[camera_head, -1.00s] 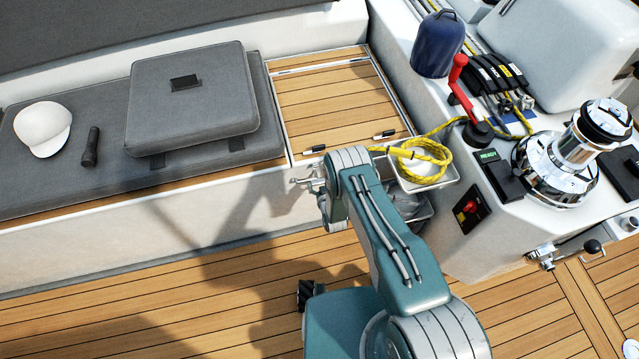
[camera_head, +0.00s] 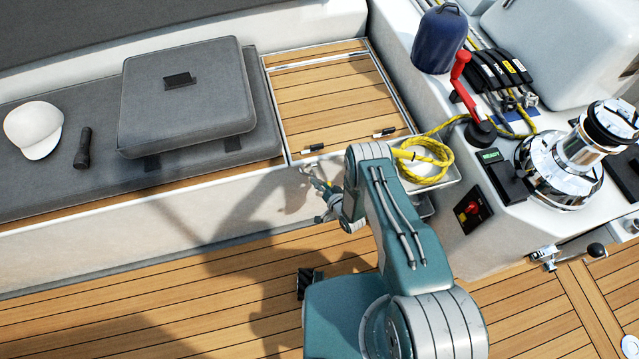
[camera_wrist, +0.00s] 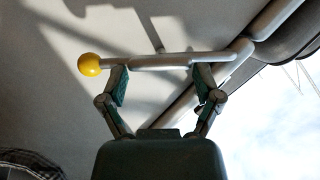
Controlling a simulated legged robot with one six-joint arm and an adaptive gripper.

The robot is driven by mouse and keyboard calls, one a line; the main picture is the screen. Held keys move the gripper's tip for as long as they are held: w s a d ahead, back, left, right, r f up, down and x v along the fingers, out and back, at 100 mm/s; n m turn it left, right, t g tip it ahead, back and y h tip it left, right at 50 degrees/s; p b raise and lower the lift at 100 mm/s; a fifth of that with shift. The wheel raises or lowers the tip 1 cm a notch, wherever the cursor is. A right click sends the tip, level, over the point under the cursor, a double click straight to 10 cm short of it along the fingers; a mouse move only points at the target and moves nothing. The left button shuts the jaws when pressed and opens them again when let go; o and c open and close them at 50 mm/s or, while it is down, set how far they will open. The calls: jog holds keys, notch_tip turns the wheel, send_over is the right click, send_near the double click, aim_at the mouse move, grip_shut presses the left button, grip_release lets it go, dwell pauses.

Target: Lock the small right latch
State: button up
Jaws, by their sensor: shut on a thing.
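In the wrist view, my gripper (camera_wrist: 161,76) has its two green-padded fingers at a pale metal lever (camera_wrist: 165,60) that crosses the fingertips. A yellow ball knob (camera_wrist: 89,65) sits on the lever's left end, outside the left finger. In the head view, my gripper (camera_head: 320,188) is low against the white bench front, partly hidden by my forearm. Two small black-and-white fittings lie at the hatch's front edge, a left one (camera_head: 313,148) and a right one (camera_head: 384,133). I cannot tell whether the held lever is the small right latch.
The wooden hatch (camera_head: 325,95) is closed. A grey cushion (camera_head: 190,100), a white cap (camera_head: 33,130) and a black torch (camera_head: 83,148) lie to its left. A coiled yellow rope (camera_head: 425,165) and a chrome winch (camera_head: 560,165) stand at right. Deck at lower left is clear.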

jog(key=m, duration=0.1)
jog(key=m+y, duration=0.1)
jog(key=m, duration=0.1)
jog(key=shift+w+d+f+m+t+y, duration=0.15)
jog(key=shift+d+f+m+t+y, duration=0.15)
jog(key=shift+y, duration=0.1)
jog(key=shift+f+m+t+y, duration=0.2)
jog(key=shift+m+t+y, duration=0.3)
jog(key=shift+m, duration=1.2)
jog(key=shift+f, duration=0.1)
jog(key=o, duration=1.1)
jog(key=v, duration=1.2)
